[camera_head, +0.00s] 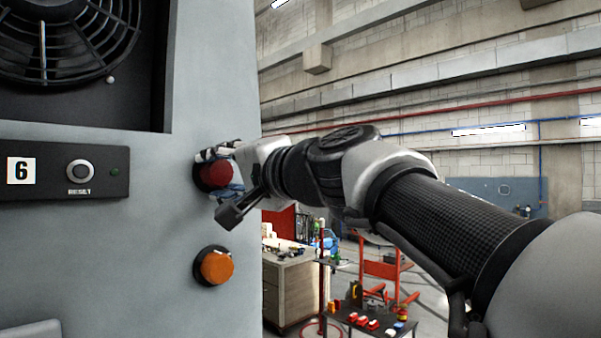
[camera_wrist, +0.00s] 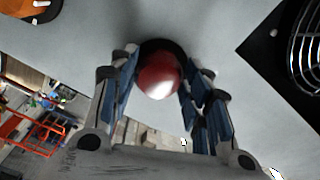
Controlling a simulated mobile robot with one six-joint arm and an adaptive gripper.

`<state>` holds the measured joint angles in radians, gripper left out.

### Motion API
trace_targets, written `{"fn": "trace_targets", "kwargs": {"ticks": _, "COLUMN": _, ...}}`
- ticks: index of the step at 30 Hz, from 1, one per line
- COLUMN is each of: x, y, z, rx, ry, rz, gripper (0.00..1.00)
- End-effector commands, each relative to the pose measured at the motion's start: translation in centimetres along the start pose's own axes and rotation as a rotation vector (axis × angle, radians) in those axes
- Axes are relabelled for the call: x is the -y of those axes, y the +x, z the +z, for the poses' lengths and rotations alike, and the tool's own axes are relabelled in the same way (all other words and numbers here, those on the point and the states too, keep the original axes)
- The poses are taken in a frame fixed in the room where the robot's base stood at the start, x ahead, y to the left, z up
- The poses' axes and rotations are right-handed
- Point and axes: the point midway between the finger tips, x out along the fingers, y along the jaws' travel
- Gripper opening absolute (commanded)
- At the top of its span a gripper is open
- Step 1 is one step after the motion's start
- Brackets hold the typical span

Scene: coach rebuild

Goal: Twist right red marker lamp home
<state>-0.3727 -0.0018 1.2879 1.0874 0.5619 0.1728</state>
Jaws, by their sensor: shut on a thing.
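The red marker lamp (camera_head: 214,175) sits against its dark round base on the grey coach panel (camera_head: 120,250), near the panel's right edge. In the wrist view the red lamp (camera_wrist: 159,76) shows as a glossy dome between the fingers, in front of the black base ring. My gripper (camera_head: 222,170) reaches in from the right and is shut on the lamp. In the wrist view my gripper (camera_wrist: 160,85) has one blue-padded finger on each side of the lamp. The exact contact at the pads is partly hidden, and so is any gap behind the lamp.
An orange lamp (camera_head: 215,267) sits on the panel below the red one. To the left are a black RESET box (camera_head: 65,173) marked 6 and a recessed fan (camera_head: 65,40). A workbench (camera_head: 290,285) and a red stand (camera_head: 380,270) stand behind, past the panel edge.

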Motion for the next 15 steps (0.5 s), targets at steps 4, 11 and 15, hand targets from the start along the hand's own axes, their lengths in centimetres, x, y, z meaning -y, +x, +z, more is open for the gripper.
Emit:
{"fn": "trace_targets", "kwargs": {"ticks": 4, "x": 0.05, "y": -0.02, "z": -0.03, "rx": -0.001, "ry": 0.025, "rz": -0.001, "gripper": 0.20}}
{"fn": "trace_targets", "kwargs": {"ticks": 11, "x": 0.04, "y": -0.02, "z": -0.02, "rx": -0.001, "ry": 0.034, "rz": -0.001, "gripper": 0.20}}
{"fn": "trace_targets", "kwargs": {"ticks": 15, "x": 0.04, "y": -0.02, "z": -0.01, "rx": -0.001, "ry": 0.034, "rz": -0.001, "gripper": 0.20}}
